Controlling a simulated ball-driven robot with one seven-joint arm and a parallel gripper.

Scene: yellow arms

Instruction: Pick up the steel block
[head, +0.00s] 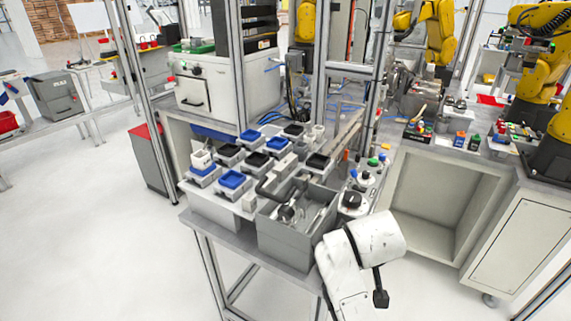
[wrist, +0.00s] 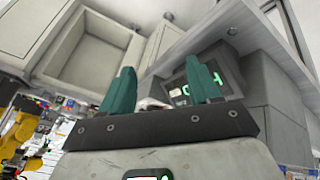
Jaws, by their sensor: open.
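I cannot single out the steel block for certain. In the head view, several small grey and white blocks with blue or black tops (head: 232,180) stand in rows on the workbench, and small pale pieces stand among them. A grey bin (head: 285,240) with metal tools stands at the bench's front corner. My gripper (wrist: 163,78) shows in the wrist view with two teal fingers spread apart and nothing between them. In the head view my white arm is at the lower right, in front of and beside the bench corner, away from the blocks.
A round black knob panel (head: 352,201) sits right of the bin. Metal frame posts (head: 240,65) rise behind the blocks. An open grey cabinet (head: 435,200) stands at right. A device with a lit green display (wrist: 203,78) shows beyond the fingers. Floor at left is clear.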

